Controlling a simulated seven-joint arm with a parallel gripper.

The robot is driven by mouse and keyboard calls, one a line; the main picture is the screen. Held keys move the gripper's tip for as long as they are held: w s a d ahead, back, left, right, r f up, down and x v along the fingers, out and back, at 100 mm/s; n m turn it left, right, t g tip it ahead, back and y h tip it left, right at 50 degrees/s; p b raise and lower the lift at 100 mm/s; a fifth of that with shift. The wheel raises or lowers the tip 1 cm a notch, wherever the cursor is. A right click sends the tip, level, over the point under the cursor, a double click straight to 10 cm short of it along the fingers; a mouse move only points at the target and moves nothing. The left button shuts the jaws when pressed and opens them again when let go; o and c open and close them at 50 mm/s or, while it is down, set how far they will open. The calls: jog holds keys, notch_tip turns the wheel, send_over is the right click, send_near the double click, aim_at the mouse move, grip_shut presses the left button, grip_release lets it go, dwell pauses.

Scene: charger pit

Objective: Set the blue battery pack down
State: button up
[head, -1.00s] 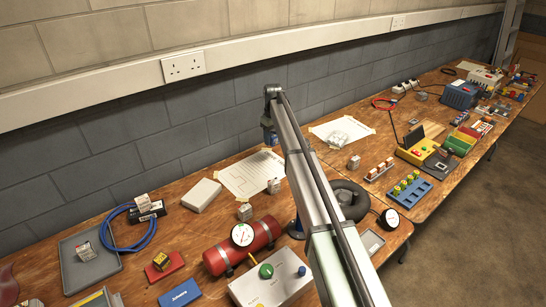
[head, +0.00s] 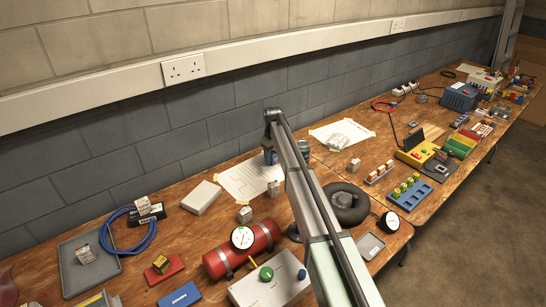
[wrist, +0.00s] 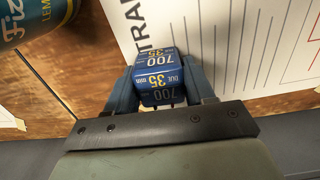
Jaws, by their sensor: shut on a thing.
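My gripper (wrist: 160,82) is shut on the blue battery pack (wrist: 160,68), with one jaw on each side of it. The pack is a small blue block with yellow and white print reading "700" and "35". In the head view the pack (head: 270,157) shows as a small blue patch under the end of my arm, partly hidden by it. It is over or beside a white printed sheet (head: 246,181) near the wall. I cannot tell whether its underside touches the sheet or the bench.
A drink can (wrist: 32,18) stands close by on the wooden bench; it also shows in the head view (head: 303,147). Small labelled cubes (head: 245,214), a red cylinder with a gauge (head: 262,238) and a black ring (head: 347,203) are nearer the front. The grey wall (head: 160,145) is close behind.

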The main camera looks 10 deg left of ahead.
aim_at(273, 153)
jog(key=shift+f, duration=0.1)
jog(key=o, duration=1.2)
notch_tip(273, 153, up, 12)
jog(key=shift+r, duration=0.1)
jog(key=shift+w+d, duration=0.1)
